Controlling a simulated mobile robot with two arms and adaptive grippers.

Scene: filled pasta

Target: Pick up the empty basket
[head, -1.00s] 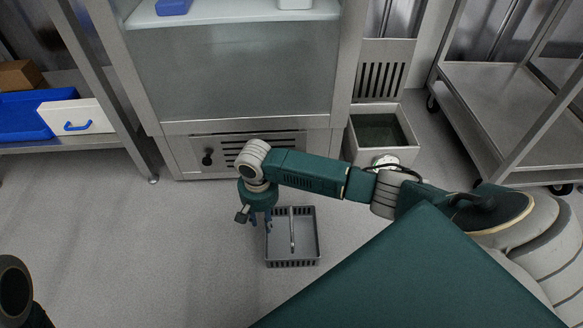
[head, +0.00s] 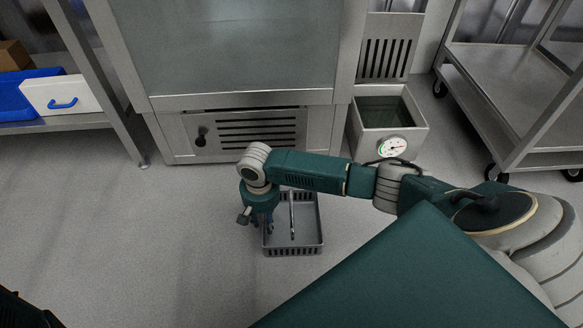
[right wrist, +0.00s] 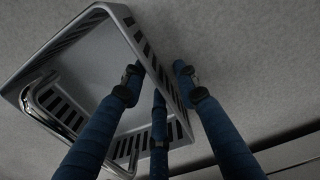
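The basket (head: 292,251) is a grey, empty, slotted-sided tray with a metal handle over its middle. It sits on the floor in front of the steel cabinet. In the head view my right gripper (head: 262,224) points down at the basket's left side. In the right wrist view the basket (right wrist: 60,36) lies at upper left with its floor bare. There the blue fingers of my right gripper (right wrist: 157,72) are spread apart, with the slotted wall between them. Whether they touch the wall I cannot tell. My left gripper is not in view.
The steel cabinet (head: 228,100) stands just behind the basket. A grey bin with a round dial (head: 393,146) is to its right, and a wheeled steel cart (head: 510,95) farther right. A shelf (head: 60,123) stands at left. The floor (head: 150,220) left of the basket is clear.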

